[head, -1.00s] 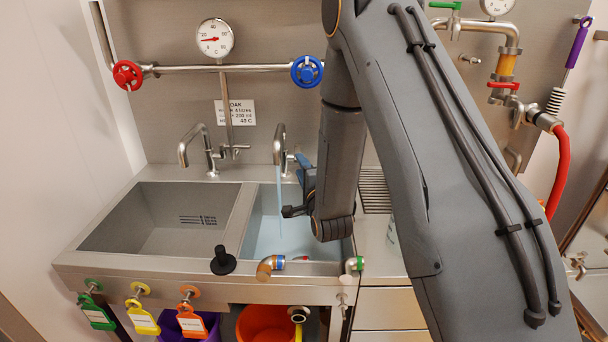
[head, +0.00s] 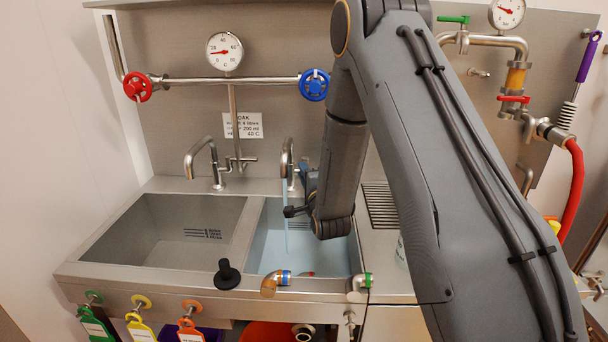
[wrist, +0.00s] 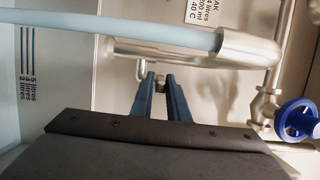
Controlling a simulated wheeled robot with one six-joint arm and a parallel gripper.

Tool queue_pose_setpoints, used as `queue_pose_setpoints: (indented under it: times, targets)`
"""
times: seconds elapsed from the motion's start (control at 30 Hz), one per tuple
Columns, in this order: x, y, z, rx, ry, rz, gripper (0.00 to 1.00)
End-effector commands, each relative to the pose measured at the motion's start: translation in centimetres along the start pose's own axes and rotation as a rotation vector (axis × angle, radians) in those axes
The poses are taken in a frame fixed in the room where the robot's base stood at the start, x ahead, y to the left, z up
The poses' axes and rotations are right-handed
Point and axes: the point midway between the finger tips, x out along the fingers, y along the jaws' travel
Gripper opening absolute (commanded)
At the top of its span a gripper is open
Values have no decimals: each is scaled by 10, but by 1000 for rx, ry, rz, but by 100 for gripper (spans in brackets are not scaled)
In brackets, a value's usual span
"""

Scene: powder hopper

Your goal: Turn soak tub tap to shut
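The soak tub (head: 303,263) is the right-hand basin and holds pale blue water. Its tap spout (head: 287,150) is above the rear rim, and a stream of water (head: 286,225) runs from it. In the wrist view the spout (wrist: 250,48) lies sideways with the stream (wrist: 110,28) crossing the top. My gripper (head: 304,172) is beside the spout, partly hidden by my arm in the head view. Its two blue fingers (wrist: 160,78) are close together, with a small metal part, seemingly the tap lever (wrist: 160,87), between their tips. Whether they press on it is unclear.
A left basin (head: 165,235) has its own tap (head: 205,165). Red (head: 137,87) and blue (head: 314,85) handwheels sit on a pipe above. A black knob (head: 227,273) and coloured tags (head: 140,325) line the front. My arm covers much of the right side.

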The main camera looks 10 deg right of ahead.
Motion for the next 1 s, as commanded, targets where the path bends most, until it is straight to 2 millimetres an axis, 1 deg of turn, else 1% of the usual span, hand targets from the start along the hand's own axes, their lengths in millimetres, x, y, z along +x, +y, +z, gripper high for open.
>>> queue_pose_setpoints:
  times: [0.03, 0.07, 0.27, 0.57, 0.87, 1.0]
  targets:
    - [0, 0, 0, 0, 0, 0, 2]
    - [0, 0, 0, 0, 0, 0, 0]
    - [-1, 0, -3, 0, 1, 0, 0]
    - [-4, 1, -25, 0, 8, 1, 0]
    - [-4, 1, -24, 0, 5, 1, 0]
    - [-4, 1, -29, 0, 5, 1, 0]
